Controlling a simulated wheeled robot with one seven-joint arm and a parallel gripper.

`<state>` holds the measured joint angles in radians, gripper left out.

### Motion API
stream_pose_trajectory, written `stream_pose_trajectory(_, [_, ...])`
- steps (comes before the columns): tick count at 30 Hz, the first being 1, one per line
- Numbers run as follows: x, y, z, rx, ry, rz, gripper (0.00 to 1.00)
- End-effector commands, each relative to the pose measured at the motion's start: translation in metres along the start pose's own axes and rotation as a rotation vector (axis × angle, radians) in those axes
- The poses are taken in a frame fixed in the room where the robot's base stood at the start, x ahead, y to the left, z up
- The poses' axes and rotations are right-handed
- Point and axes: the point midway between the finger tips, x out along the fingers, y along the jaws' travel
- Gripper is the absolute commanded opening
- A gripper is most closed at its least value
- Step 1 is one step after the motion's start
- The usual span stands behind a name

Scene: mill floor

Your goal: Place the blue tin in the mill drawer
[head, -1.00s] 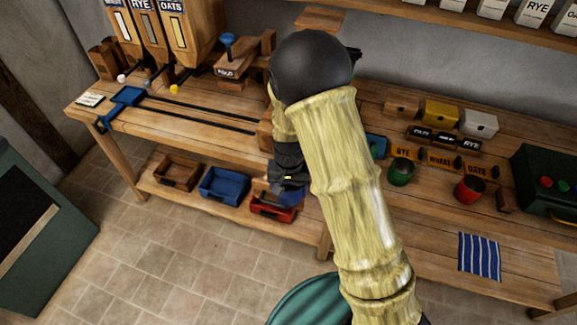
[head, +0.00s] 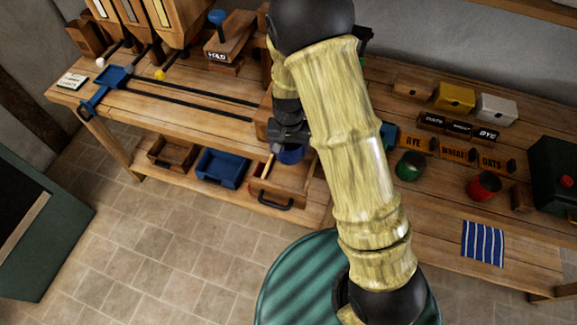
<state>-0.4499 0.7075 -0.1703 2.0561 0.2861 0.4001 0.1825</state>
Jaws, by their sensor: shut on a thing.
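The blue tin (head: 291,155) is under my gripper (head: 289,139), left of my arm's pale link. My gripper is shut on it; the dark fingers cover its upper part. An open wooden drawer (head: 290,182) with a black front handle shows just below the tin in the picture. The tin overlaps the drawer's back part in this view; I cannot tell whether it is above the drawer or inside it. My arm hides the right side of this area.
A blue bin (head: 221,168) and a brown wooden bin (head: 172,153) stand on the low shelf. Green (head: 410,165) and red (head: 484,186) tins, labelled blocks and a striped cloth (head: 483,243) are on the right bench. A green round top (head: 297,285) is in front.

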Motion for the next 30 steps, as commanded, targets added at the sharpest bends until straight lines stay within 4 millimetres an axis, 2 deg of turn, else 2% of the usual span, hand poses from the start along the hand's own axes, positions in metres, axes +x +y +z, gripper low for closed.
stream_pose_trajectory(8, [0.001, 0.0, 0.0, 0.0, -0.001, 0.0, 0.41])
stream_pose_trajectory(11, [0.009, 0.0, 0.0, 0.001, -0.003, 0.001, 0.41])
stream_pose_trajectory(21, [0.055, -0.001, 0.001, -0.002, -0.002, 0.001, 0.41])
stream_pose_trajectory(30, [0.059, -0.003, 0.001, -0.006, 0.0, 0.0, 0.41])
